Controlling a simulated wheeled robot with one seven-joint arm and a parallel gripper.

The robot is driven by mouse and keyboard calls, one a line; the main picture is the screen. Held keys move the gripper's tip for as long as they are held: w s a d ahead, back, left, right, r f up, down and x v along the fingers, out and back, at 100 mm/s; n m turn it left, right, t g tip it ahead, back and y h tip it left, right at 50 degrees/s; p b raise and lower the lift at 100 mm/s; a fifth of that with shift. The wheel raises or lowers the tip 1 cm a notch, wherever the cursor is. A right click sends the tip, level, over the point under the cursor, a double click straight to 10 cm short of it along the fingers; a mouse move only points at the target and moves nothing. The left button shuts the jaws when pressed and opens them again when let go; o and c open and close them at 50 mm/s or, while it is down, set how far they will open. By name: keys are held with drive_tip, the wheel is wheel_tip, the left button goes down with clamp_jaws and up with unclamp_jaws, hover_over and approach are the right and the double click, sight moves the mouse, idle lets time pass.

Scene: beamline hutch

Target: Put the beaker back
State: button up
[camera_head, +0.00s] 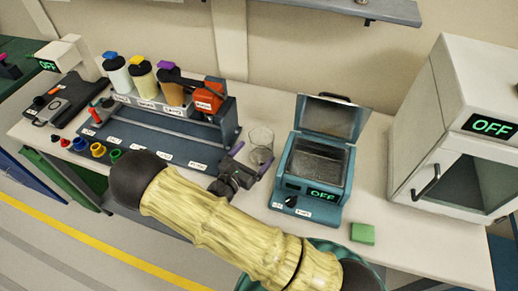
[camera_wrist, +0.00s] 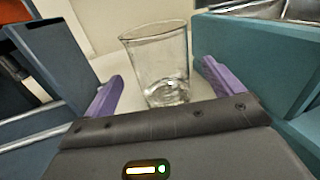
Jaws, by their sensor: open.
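The clear glass beaker (camera_head: 261,146) stands upright on the bench, between the bottle rack and the teal device. It also shows in the wrist view (camera_wrist: 160,62), just beyond and between my two purple fingers. My gripper (camera_head: 251,161) is open, with one finger to each side in front of the beaker. In the wrist view my gripper (camera_wrist: 158,90) has nothing clamped, and the glass shows no clear contact with either finger. The lower front of the beaker is partly hidden by my gripper body.
The teal device (camera_head: 317,160) with its lid up and an OFF display stands close right of the beaker. The blue rack (camera_head: 165,143) with several bottles is close left. A green block (camera_head: 362,233) and a white cabinet (camera_head: 455,125) are farther right. Bare bench lies behind the beaker.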

drive_tip(key=b+v, duration=0.1)
drive_tip(key=v, duration=0.6)
drive_tip(key=shift+s+a, duration=0.1)
drive_tip(key=shift+s, duration=0.05)
idle(1.2)
